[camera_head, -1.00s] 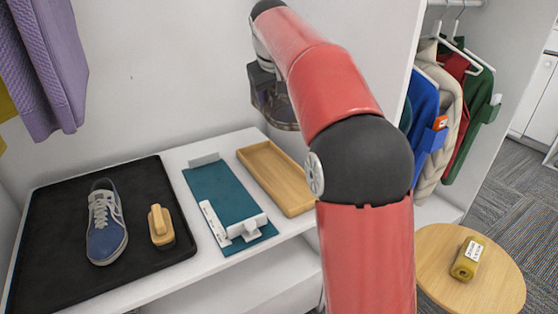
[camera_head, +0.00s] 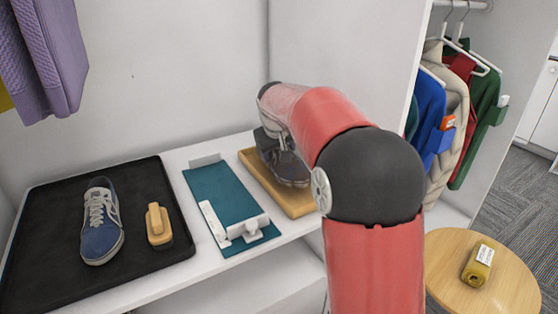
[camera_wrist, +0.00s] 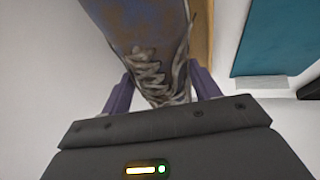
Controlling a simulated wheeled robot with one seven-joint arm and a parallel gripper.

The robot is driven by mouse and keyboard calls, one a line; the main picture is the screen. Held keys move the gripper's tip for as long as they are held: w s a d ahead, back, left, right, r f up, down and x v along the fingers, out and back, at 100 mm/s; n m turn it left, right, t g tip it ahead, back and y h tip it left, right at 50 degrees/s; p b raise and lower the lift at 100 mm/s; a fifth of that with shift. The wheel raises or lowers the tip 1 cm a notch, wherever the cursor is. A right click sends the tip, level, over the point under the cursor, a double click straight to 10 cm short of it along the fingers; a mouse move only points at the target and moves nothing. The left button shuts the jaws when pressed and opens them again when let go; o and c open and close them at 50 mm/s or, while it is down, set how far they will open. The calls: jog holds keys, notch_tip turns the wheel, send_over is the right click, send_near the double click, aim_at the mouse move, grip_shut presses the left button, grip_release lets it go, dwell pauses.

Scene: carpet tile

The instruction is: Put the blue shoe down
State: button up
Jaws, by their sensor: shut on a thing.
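My gripper (camera_wrist: 163,95) is shut on a blue shoe with pale laces and brown stains (camera_wrist: 150,38). In the wrist view, the fingers stand on both sides of its laced part. In the head view, the held shoe (camera_head: 290,170) is low over the wooden tray (camera_head: 298,207), partly hidden by my arm. I cannot tell whether it touches the tray. A second blue shoe (camera_head: 101,238) with white laces lies on the black tray (camera_head: 50,245) at the left.
A wooden-handled brush (camera_head: 158,226) lies beside the second shoe. A teal board with white brackets (camera_head: 222,190) lies between the two trays. Clothes (camera_head: 430,115) hang at the right, above a round stool (camera_head: 450,260) bearing a yellow-brown item (camera_head: 478,267). A purple knit (camera_head: 55,60) hangs upper left.

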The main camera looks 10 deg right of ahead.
jog(key=shift+f, duration=1.45)
jog(key=shift+f, duration=0.1)
jog(key=o, duration=1.1)
jog(key=shift+o, duration=0.2)
jog(key=shift+r, duration=0.2)
jog(key=v, duration=1.2)
jog(key=shift+p, duration=0.35)
